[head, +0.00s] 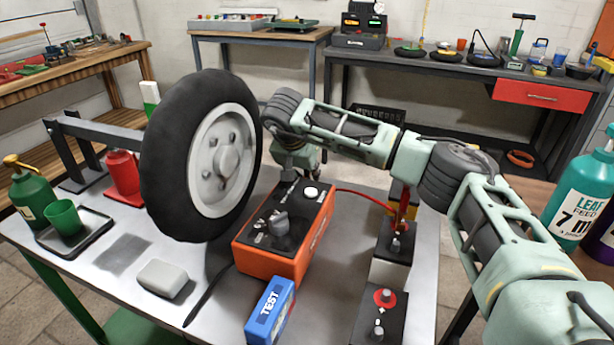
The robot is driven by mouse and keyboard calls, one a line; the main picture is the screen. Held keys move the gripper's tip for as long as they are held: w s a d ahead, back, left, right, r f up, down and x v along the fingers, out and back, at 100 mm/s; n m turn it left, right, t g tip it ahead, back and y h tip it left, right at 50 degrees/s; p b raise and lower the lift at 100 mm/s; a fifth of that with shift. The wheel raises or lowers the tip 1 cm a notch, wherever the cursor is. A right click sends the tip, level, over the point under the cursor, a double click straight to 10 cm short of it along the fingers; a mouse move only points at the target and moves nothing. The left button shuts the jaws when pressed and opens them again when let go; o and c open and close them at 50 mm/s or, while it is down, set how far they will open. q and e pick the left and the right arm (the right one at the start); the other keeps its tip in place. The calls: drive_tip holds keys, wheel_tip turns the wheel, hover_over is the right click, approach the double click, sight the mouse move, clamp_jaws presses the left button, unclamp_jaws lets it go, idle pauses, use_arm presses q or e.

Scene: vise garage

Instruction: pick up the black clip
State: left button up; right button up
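My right arm comes in from the right, and my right gripper (300,158) hangs just behind the orange charger box (285,235). Its fingers are small and partly hidden, so I cannot tell whether they are open or shut. A thin black piece (206,297), possibly the black clip or its lead, lies on the grey table in front of the charger's left side. I cannot make out jaws on it. A red lead (358,194) runs from the charger to a red clip (402,208) by the batteries at right. My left gripper is not in view.
A large wheel (212,155) stands left of the charger. A blue TEST box (270,312), a grey block (166,279) and black-topped batteries (380,316) are near the front. A green cup (63,217) sits on a tray at left. Bottles stand at far right.

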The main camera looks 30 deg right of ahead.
clamp_jaws()
